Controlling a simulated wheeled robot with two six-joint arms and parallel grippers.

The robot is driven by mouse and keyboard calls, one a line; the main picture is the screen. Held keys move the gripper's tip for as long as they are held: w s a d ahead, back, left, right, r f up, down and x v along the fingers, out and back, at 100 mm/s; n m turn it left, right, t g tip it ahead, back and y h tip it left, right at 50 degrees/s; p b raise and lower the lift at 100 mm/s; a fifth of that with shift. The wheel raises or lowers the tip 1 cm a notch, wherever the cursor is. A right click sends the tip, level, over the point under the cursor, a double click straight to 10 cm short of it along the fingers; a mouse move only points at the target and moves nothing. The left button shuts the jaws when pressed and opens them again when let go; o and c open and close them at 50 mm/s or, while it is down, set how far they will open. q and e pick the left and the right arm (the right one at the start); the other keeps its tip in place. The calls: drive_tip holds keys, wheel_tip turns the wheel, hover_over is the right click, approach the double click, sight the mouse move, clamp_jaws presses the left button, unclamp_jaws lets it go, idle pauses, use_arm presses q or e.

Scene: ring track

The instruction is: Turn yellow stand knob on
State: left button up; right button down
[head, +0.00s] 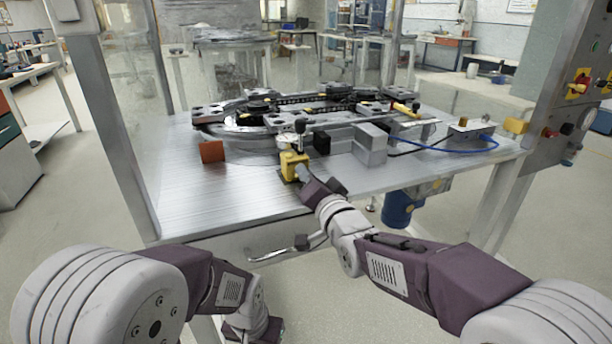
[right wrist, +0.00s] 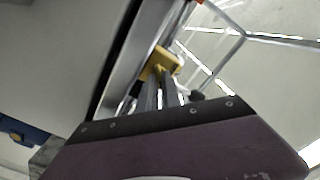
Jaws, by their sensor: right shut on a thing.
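The yellow stand (head: 290,165) sits near the front edge of the metal table, with a dark knob and a round gauge-like part close above it. My right gripper (head: 302,175) reaches it from the front. In the right wrist view, the two fingers (right wrist: 162,92) are close together, with the yellow part (right wrist: 165,60) at their tips. My right gripper is shut on the stand's knob; the gripped portion is mostly hidden by the fingers. My left arm hangs low at the bottom of the head view, and the jaws of its gripper (head: 255,332) cannot be made out.
A ring track (head: 300,103) lies behind the stand. An orange-brown block (head: 212,151) stands to the left; a black block (head: 321,142) and grey blocks (head: 369,149) stand to the right. A blue cable (head: 470,149) lies farther right. The table's front left is clear.

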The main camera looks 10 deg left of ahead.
drive_tip(key=c, duration=1.5)
unclamp_jaws()
drive_tip(key=shift+c, duration=0.2)
drive_tip(key=p+v, duration=0.2)
drive_tip(key=v, duration=0.7)
